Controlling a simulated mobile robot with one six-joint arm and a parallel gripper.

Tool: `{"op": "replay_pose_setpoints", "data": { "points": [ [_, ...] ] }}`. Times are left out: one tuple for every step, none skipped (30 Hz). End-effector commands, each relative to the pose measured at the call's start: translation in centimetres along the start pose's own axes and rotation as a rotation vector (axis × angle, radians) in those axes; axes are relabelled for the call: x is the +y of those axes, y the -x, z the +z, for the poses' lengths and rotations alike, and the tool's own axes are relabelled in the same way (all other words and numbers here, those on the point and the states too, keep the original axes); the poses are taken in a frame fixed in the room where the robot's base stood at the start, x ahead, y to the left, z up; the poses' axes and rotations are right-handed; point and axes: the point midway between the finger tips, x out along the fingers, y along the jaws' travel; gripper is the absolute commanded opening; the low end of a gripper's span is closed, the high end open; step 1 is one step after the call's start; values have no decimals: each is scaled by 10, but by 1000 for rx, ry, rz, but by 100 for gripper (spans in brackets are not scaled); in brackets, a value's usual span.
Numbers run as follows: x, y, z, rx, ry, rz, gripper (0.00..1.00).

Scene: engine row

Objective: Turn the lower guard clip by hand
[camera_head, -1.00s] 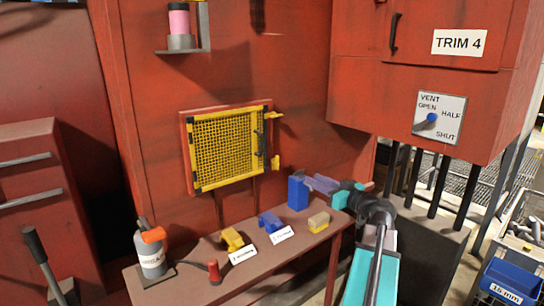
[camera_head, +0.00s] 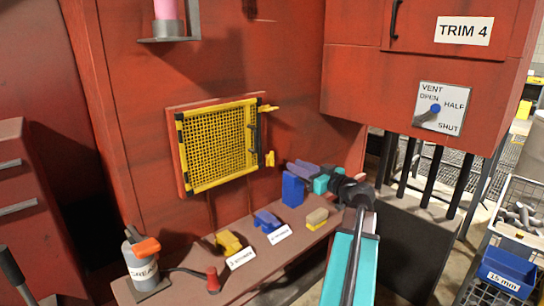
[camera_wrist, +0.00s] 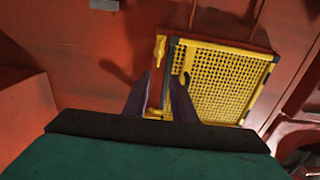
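The yellow mesh guard (camera_head: 217,146) is shut on the red wall, with a black handle (camera_head: 254,135) on its right side. Its lower clip (camera_head: 270,158) is yellow and stands upright beside the guard's right edge. The upper clip (camera_head: 268,108) lies about level, pointing away from the guard. The wrist view is upside down: the lower clip (camera_wrist: 160,48) appears above, and the upper clip (camera_wrist: 153,112) lower, partly between my fingers. My gripper (camera_wrist: 158,78) has its purple fingers apart, with nothing held. In the head view my gripper (camera_head: 298,166) is right of and below the lower clip, apart from it.
Below the guard, a bench (camera_head: 240,282) holds a blue block (camera_head: 292,190), yellow and blue labelled pieces, a tan-topped block (camera_head: 317,217) and a grease can (camera_head: 141,268). The TRIM 4 cabinet (camera_head: 400,80) juts out at upper right. The wall before the clips is clear.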

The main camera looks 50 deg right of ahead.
Motion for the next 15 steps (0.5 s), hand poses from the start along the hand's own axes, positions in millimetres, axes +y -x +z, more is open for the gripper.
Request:
{"op": "replay_pose_setpoints", "data": {
  "points": [
    [2, 1, 0, 0, 0, 3, 24],
    [3, 1, 0, 0, 0, 4, 24],
    [4, 0, 0, 0, 0, 5, 24],
    [5, -1, 0, 0, 0, 6, 24],
    [5, -2, -1, 0, 0, 7, 24],
    [6, -4, -1, 0, 0, 8, 24],
    [6, -6, -1, 0, 0, 8, 24],
    [7, -9, -1, 0, 0, 9, 24],
    [8, -12, -1, 0, 0, 9, 24],
    [8, -15, -2, 0, -1, 9, 24],
    [8, -18, -2, 0, -1, 9, 24],
    [8, -23, -2, 0, -1, 10, 24],
    [9, -28, -2, 0, -1, 10, 24],
    [9, -32, -2, 0, -2, 10, 24],
    [9, -37, -2, 0, -2, 10, 24]
  ]
}}
